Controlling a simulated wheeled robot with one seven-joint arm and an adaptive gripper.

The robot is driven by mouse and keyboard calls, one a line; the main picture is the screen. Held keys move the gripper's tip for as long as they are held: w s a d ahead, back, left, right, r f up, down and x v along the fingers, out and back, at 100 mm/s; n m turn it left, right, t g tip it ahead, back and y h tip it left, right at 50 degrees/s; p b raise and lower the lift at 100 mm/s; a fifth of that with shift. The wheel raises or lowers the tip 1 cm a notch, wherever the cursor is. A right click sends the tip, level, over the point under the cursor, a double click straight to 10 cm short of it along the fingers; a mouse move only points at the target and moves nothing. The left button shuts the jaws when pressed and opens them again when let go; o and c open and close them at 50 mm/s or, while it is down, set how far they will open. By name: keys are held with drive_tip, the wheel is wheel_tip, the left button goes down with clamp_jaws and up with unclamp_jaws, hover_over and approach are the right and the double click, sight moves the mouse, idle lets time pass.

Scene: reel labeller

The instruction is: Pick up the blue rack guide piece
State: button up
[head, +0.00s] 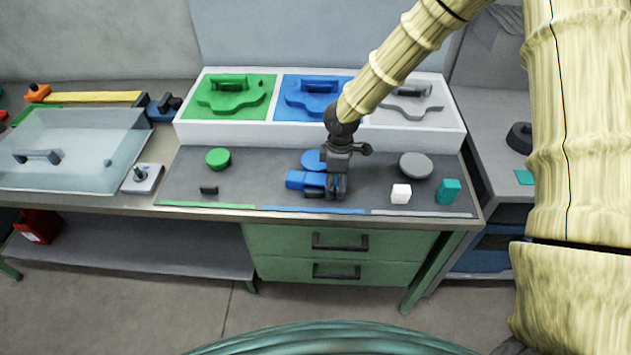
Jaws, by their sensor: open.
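A blue block-shaped piece (300,180), which looks like the blue rack guide piece, lies on the dark grey work mat (240,180) near the middle of the bench. My gripper (337,193) points down at its right end, with the fingers low over the mat and open. The fingers overlap the right end of the piece in the picture; I cannot tell whether they touch it. A small dark part shows at the front of the piece, beside the fingers. A blue round disc (312,160) lies just behind it, partly hidden by my gripper.
Behind stands a white tray (190,133) with green, blue and grey sections. A green disc (217,158), dark block (209,190), grey disc (416,166), white cube (401,194) and teal block (448,192) lie on the mat. A clear-covered box (70,150) stands left.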

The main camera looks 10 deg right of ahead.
drive_tip(key=c, duration=1.3)
drive_tip(key=shift+c, duration=0.2)
drive_tip(key=shift+r, duration=0.1)
drive_tip(key=shift+r+b, duration=0.45)
drive_tip(key=shift+r, duration=0.3)
drive_tip(key=shift+r+b, duration=0.35)
drive_tip(key=shift+r, duration=0.45)
drive_tip(key=a+b, duration=0.1)
drive_tip(key=a, duration=0.4)
drive_tip(key=s+a+r+b, duration=0.1)
drive_tip(key=a+b, duration=0.1)
drive_tip(key=a, duration=0.3)
drive_tip(key=s+a+b, duration=0.1)
drive_tip(key=a, duration=0.4)
drive_tip(key=shift+a+r, duration=0.35)
drive_tip(key=shift+r, duration=0.05)
drive_tip(key=shift+a, duration=0.2)
